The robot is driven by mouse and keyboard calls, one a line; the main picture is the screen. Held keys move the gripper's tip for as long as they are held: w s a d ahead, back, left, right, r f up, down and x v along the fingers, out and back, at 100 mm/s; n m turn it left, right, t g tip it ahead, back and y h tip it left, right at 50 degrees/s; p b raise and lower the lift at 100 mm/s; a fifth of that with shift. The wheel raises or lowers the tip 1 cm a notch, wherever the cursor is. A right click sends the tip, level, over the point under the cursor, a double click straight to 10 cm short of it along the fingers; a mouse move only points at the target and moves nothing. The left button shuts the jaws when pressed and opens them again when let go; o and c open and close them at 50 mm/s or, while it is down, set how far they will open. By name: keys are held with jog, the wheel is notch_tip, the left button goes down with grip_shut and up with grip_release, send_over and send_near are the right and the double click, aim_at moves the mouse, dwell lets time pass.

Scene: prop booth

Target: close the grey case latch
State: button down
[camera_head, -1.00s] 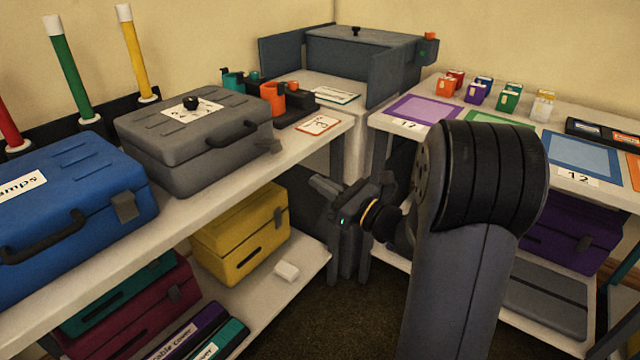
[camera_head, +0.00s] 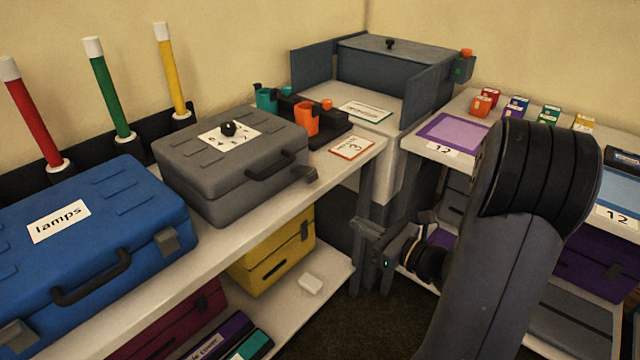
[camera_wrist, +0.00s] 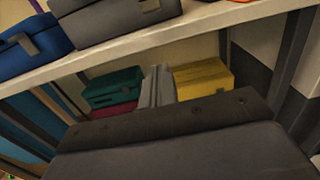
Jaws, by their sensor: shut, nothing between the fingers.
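The grey case (camera_head: 222,178) stands on the left bench top with its lid down. My gripper (camera_head: 366,238) is shut and empty, right of and lower than the latch, clear of the bench edge. Its fingers (camera_wrist: 158,84) show in the wrist view in front of the lower shelf.
A blue case (camera_head: 110,215) labelled "lamps" stands left of the grey case. Orange and teal cups (camera_head: 305,117) and a card (camera_head: 352,148) lie to its right. A yellow case (camera_head: 285,250) is on the shelf below. Open floor lies under my gripper.

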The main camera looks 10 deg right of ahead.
aim_at(314, 200)
jog(key=shift+w, duration=0.1)
jog(key=b+x, duration=0.1)
jog(key=x, duration=0.9)
jog(key=shift+w+a, duration=0.1)
jog(key=shift+a, duration=0.05)
jog(key=shift+w+a+r, duration=0.1)
jog(key=shift+r, duration=0.9)
jog(key=shift+w+a+r, duration=0.1)
jog(key=shift+w+r, duration=0.05)
jog(key=shift+r, duration=0.8)
jog(key=shift+d+r+p, duration=0.1)
jog(key=shift+p, duration=0.3)
jog(key=shift+r+p, duration=0.2)
jog(key=shift+p, duration=0.4)
